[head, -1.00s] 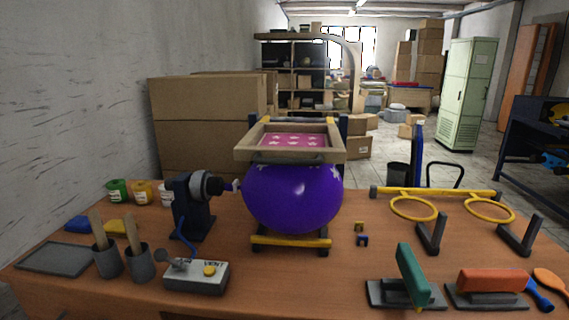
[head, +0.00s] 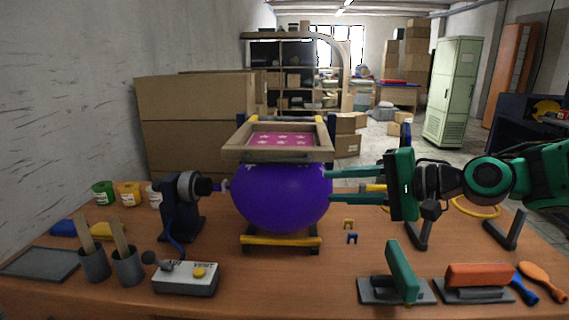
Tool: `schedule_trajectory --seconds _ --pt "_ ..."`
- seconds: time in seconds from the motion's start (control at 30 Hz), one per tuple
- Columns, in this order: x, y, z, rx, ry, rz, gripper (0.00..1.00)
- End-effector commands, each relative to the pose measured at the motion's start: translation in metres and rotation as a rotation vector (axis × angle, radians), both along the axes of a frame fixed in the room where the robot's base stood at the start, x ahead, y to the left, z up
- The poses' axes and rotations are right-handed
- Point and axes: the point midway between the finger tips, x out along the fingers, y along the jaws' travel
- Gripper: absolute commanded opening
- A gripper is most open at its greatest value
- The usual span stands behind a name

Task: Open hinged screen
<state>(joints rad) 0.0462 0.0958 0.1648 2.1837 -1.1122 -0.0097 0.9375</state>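The hinged screen (head: 277,155) is a wooden frame with a pink mesh and pale star shapes. It lies flat over the top of a purple balloon (head: 281,198), which sits in a stand with a yellow bar (head: 281,241). My gripper (head: 328,183) comes in from the right, with two green fingers spread one above the other. The fingertips are at the balloon's right side, just below the screen's front right corner. I cannot tell whether they touch the balloon. Nothing shows between the fingers.
A black nozzle device (head: 181,208) stands left of the balloon, with a grey vent box (head: 187,278) in front. Green (head: 400,272) and orange (head: 478,275) handled tools lie at the front right. Yellow rings (head: 476,206) are behind my arm. Cardboard boxes (head: 195,115) stand behind the table.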

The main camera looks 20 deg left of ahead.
Motion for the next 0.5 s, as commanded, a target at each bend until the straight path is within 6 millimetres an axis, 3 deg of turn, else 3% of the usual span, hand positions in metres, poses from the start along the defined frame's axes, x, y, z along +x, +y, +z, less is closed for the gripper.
schedule_trajectory --seconds 0.1,0.2,0.5 --pt "-0.008 0.026 0.028 0.144 0.064 0.046 0.31" --pt "-0.011 0.034 0.041 0.203 0.093 0.064 0.31" --pt "-0.008 0.066 0.043 0.224 0.102 0.072 0.31"
